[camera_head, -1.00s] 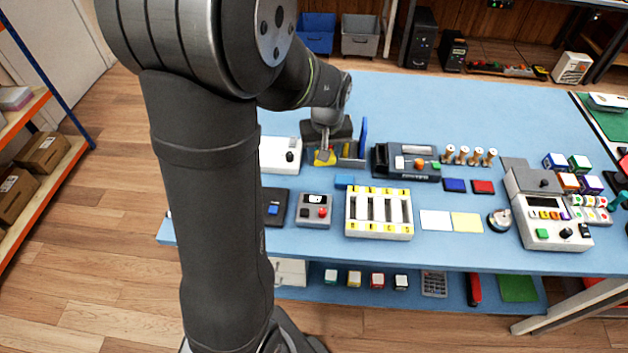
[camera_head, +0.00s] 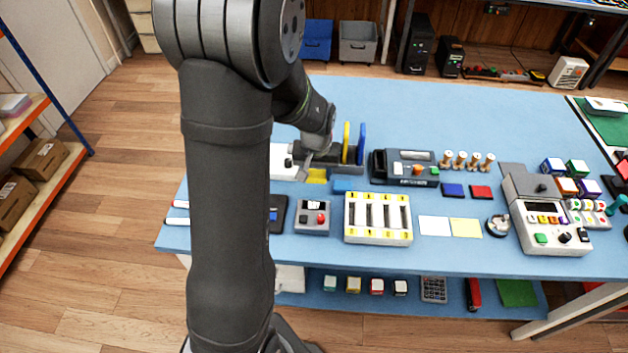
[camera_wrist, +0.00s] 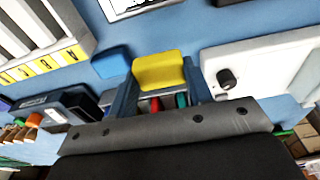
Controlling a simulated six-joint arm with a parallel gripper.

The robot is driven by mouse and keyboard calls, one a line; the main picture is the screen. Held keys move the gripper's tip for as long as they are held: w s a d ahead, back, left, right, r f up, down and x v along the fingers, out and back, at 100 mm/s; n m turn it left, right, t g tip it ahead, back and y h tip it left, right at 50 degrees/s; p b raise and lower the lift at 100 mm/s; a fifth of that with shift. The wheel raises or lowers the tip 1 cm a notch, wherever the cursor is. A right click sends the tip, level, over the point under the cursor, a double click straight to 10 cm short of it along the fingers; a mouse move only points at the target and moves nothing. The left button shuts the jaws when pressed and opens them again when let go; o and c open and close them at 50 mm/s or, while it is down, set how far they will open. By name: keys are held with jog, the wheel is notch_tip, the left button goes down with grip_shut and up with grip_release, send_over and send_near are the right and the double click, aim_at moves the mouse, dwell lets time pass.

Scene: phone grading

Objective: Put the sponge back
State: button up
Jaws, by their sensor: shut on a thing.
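A yellow sponge (camera_wrist: 158,72) is between the fingers of my gripper (camera_wrist: 160,82) in the wrist view. My gripper is shut on it. In the head view, the yellow sponge (camera_head: 316,175) shows just below my gripper (camera_head: 308,170), between the white device with a black knob (camera_head: 283,161) and a small blue block (camera_head: 347,186). The blue block (camera_wrist: 110,62) also shows left of the sponge in the wrist view. I cannot tell whether the sponge touches the table. My arm hides part of the bench.
A dark rack holding upright yellow (camera_head: 346,143) and blue (camera_head: 362,143) plates stands just behind and right of my gripper. A white slotted tray with yellow labels (camera_head: 378,238) is in front. The back of the blue table (camera_head: 440,110) is clear.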

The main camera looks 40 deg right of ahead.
aim_at(314, 189)
jog(key=shift+w+a+f, duration=0.1)
jog(key=shift+w+f, duration=0.3)
jog(key=shift+w, duration=0.05)
jog(key=shift+f, duration=1.85)
jog(key=shift+f, duration=0.15)
jog(key=o, duration=1.2)
jog(key=r, duration=0.8)
jog(key=s+a+r, duration=0.1)
jog(key=r, duration=0.3)
jog(key=shift+r, duration=0.15)
